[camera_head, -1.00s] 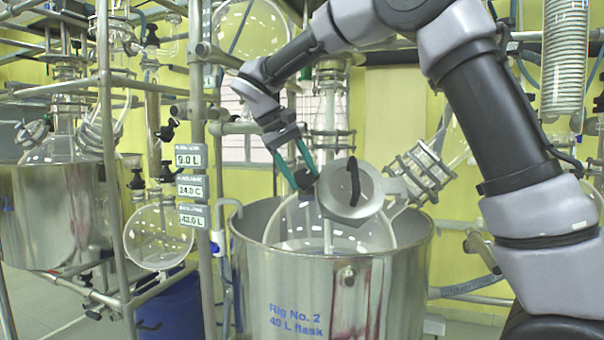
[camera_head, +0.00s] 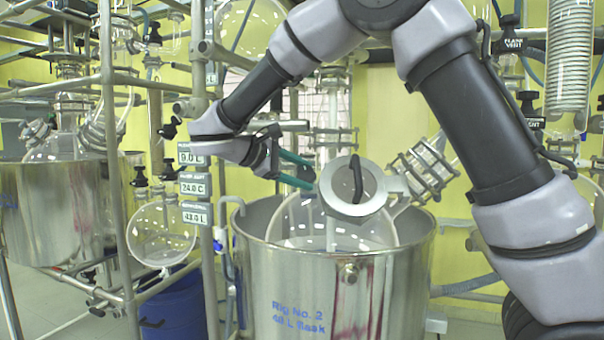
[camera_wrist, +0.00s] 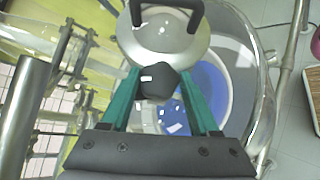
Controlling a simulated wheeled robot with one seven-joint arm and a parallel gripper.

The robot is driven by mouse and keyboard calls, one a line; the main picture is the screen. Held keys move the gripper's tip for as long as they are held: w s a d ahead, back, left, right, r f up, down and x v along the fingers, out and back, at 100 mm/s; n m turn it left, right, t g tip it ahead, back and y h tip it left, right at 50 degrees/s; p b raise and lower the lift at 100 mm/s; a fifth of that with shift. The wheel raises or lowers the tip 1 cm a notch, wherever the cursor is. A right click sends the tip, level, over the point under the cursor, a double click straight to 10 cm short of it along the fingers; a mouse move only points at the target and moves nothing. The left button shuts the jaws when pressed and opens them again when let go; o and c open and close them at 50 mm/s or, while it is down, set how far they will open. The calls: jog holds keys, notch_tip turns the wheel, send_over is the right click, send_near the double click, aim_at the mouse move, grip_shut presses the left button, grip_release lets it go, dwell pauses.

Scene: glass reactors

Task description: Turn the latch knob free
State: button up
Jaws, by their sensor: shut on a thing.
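The latch knob (camera_wrist: 156,84) is a dark, rounded knob at the edge of a round metal lid in the wrist view. My gripper (camera_wrist: 158,92) has green fingers, one on each side of the knob, and is shut on it. In the head view my gripper (camera_head: 314,172) reaches in from the left to the lid's left side; the knob is hard to make out there. The round metal lid (camera_head: 338,192) carries a black handle (camera_head: 357,178) and sits tilted on the glass flask (camera_head: 290,222). The lid also shows in the wrist view (camera_wrist: 165,45).
The flask sits in a large steel vessel (camera_head: 275,268) marked "Rig No. 2". Glassware and a clamped side neck (camera_head: 424,170) are right of the lid. A blue bin (camera_head: 178,308) stands lower left.

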jog(key=n+t, duration=0.5)
jog(key=n, duration=0.1)
jog(key=shift+s+f+n+t+y, duration=0.25)
jog(key=shift+n+t+y, duration=0.05)
jog(key=shift+n+t, duration=0.1)
jog(key=n+t+y, duration=0.1)
jog(key=n, duration=0.1)
jog(key=n+t+y, duration=0.2)
jog(key=n, duration=0.1)
jog(key=n+t+y, duration=0.1)
jog(key=n+t, duration=0.1)
jog(key=n, duration=0.1)
jog(key=shift+d+f, duration=0.1)
jog(key=shift+d, duration=0.15)
jog(key=shift+n+y, duration=0.3)
jog(key=o, duration=1.4)
jog(key=v, duration=1.1)
jog(key=shift+f, duration=0.1)
